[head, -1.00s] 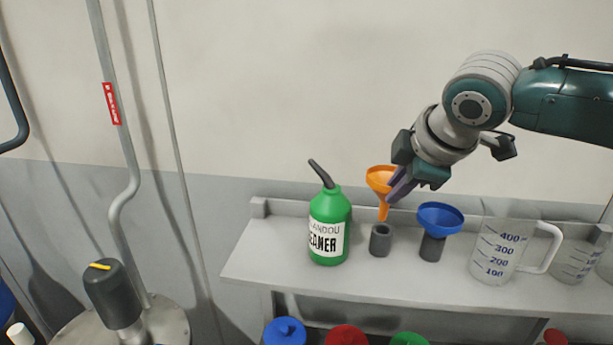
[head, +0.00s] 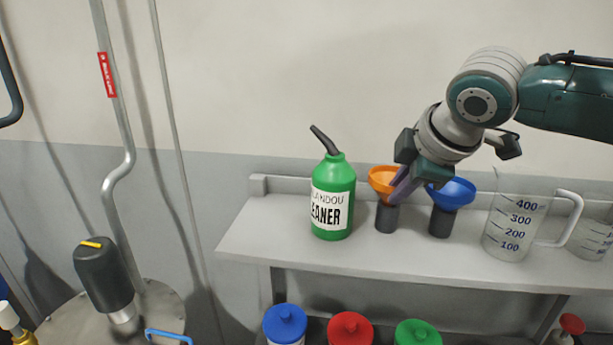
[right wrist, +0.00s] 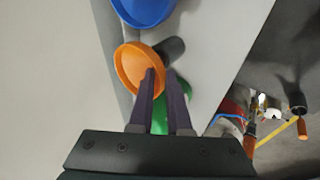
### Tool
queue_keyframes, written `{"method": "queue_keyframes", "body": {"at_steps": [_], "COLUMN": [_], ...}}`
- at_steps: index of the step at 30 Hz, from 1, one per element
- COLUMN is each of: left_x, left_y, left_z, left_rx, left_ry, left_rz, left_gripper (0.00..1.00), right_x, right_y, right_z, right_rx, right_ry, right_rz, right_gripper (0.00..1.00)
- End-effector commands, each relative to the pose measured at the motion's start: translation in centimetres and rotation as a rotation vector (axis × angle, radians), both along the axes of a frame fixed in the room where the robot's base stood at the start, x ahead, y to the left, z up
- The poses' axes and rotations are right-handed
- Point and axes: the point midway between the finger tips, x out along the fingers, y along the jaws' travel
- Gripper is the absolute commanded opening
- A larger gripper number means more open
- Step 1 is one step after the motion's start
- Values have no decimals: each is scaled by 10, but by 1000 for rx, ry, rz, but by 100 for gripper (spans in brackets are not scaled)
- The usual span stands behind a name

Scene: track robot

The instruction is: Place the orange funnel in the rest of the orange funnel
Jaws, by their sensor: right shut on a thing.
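The orange funnel (head: 379,181) is upright, directly above its dark grey cylindrical rest (head: 386,221) on the shelf. Its spout is hidden, and the cone meets the top of the rest; it looks as if the spout is inside. My right gripper (head: 394,198) is shut on the funnel's right side, with its purple fingers at the cone. In the right wrist view the fingers (right wrist: 162,76) reach the funnel's rim (right wrist: 133,66), and the grey rest (right wrist: 174,47) shows behind it. My left gripper is not in view.
A blue funnel (head: 452,192) in its own rest (head: 442,223) stands close on the right. A green cleaner bottle (head: 333,198) stands on the left. A clear measuring jug (head: 513,228) is farther right on the grey shelf (head: 300,255). Front shelf space is clear.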

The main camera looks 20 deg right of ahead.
Motion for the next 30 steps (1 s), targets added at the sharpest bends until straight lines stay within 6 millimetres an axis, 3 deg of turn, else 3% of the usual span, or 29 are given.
{"method": "queue_keyframes", "body": {"at_steps": [12, 13, 21, 30], "left_x": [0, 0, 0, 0], "left_y": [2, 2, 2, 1], "left_z": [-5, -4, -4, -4], "left_rx": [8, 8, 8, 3], "left_ry": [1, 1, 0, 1], "left_rz": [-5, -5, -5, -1], "left_gripper": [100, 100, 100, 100], "right_x": [0, 0, 0, -1], "right_y": [0, 0, 0, 0], "right_z": [-8, -7, -7, -6], "right_rx": [0, 0, 0, 0], "right_ry": [0, -1, 0, 0], "right_rz": [0, 0, 0, 0], "right_gripper": [0, 19, 49, 51]}}
